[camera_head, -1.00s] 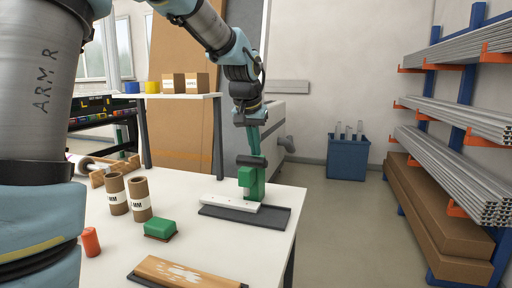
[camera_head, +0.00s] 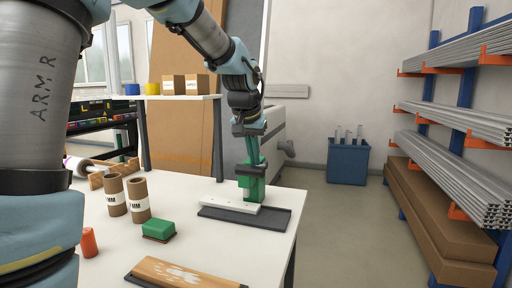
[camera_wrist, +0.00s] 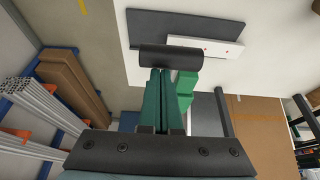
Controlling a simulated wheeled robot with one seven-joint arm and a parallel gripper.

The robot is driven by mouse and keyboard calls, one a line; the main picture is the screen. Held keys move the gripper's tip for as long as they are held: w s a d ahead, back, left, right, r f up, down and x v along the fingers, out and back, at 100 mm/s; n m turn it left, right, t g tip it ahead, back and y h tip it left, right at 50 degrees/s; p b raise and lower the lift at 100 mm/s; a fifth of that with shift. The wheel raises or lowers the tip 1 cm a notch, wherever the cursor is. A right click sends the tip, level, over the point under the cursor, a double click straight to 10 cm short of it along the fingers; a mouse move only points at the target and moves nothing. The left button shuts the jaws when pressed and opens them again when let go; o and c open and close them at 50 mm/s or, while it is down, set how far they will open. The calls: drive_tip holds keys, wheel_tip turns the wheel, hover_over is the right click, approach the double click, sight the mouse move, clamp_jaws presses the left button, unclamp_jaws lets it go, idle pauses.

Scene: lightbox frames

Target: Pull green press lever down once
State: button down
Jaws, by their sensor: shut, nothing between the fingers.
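The green press (camera_head: 257,190) stands at the far right corner of the white table. It has a white strip and a dark base plate (camera_head: 270,217); in the wrist view its green body (camera_wrist: 186,82) is partly behind my fingers. A dark crossbar (camera_head: 251,170), which looks like the lever's handle, lies across the press top; it also shows in the wrist view (camera_wrist: 166,58). My gripper (camera_head: 254,160) points down with its green fingers shut and empty, the tips at the crossbar. In the wrist view my gripper (camera_wrist: 163,72) hides the lever arm. Contact looks likely but is not clear.
On the table (camera_head: 210,255) are two cardboard tubes (camera_head: 138,200), a green block (camera_head: 158,230), an orange cylinder (camera_head: 89,242) and a wooden-backed piece (camera_head: 185,272). A blue bin (camera_head: 348,162) and a pipe rack (camera_head: 465,130) stand to the right beyond open floor.

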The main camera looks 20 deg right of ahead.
sight(253, 169)
drive_tip(key=shift+s+a+f+b, duration=0.15)
drive_tip(key=shift+f+b, duration=0.2)
drive_tip(key=shift+f, duration=0.2)
drive_tip(key=shift+s+a+f+b, duration=0.1)
drive_tip(key=shift+f+b, duration=0.25)
drive_tip(key=shift+f, duration=0.2)
drive_tip(key=shift+f, duration=0.15)
drive_tip(key=shift+s+f+b, duration=0.1)
drive_tip(key=shift+f+b, duration=0.6)
drive_tip(key=shift+f, duration=0.1)
wheel_tip(253, 169, up, 17)
drive_tip(key=w+d+p, duration=0.2)
drive_tip(key=p, duration=1.2)
drive_tip(key=shift+w, duration=0.2)
